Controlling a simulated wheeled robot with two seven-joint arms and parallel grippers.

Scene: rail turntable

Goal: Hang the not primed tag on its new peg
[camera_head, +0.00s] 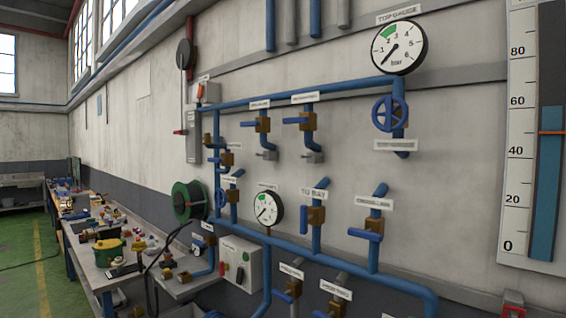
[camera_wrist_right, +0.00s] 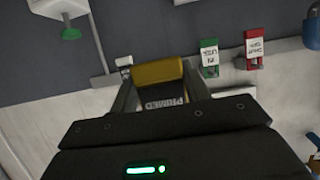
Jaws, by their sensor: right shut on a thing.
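In the right wrist view a yellow tag (camera_wrist_right: 158,72) with a dark lower part and the lettering PRIMED sits between the fingers of my right gripper (camera_wrist_right: 160,88). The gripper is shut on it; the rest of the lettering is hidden. A small white peg-like piece (camera_wrist_right: 124,63) shows just left of the tag's top, on the pale rail; I cannot tell if the tag touches it. My left gripper is in neither view.
A green tag (camera_wrist_right: 209,58) and a red tag (camera_wrist_right: 254,53) hang to the right along the pale strip. A blue object (camera_wrist_right: 313,30) is at the right edge. A pipe wall with a top gauge (camera_head: 399,47) and a cluttered bench (camera_head: 100,250) show in the head view.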

